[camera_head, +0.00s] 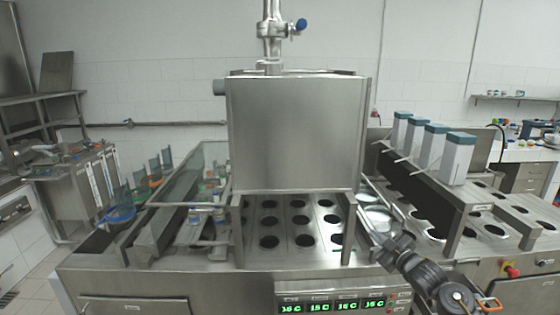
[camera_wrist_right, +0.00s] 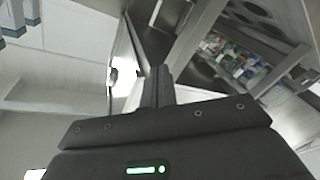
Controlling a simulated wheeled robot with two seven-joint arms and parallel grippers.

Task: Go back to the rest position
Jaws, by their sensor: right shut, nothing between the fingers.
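My right gripper (camera_head: 388,247) comes in from the lower right in the head view, in front of the machine and just right of the row of green displays. In the right wrist view its two dark fingers (camera_wrist_right: 158,86) are together, with nothing between them. My left gripper is not in the head view.
A steel cup filler (camera_head: 295,135) stands in the middle over a plate with several round holes (camera_head: 300,221). Its control panel (camera_head: 340,304) is at the front. Several white and green dispensers (camera_head: 458,158) stand on a rail at the right, near my right arm. A red button (camera_head: 511,271) is at the lower right.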

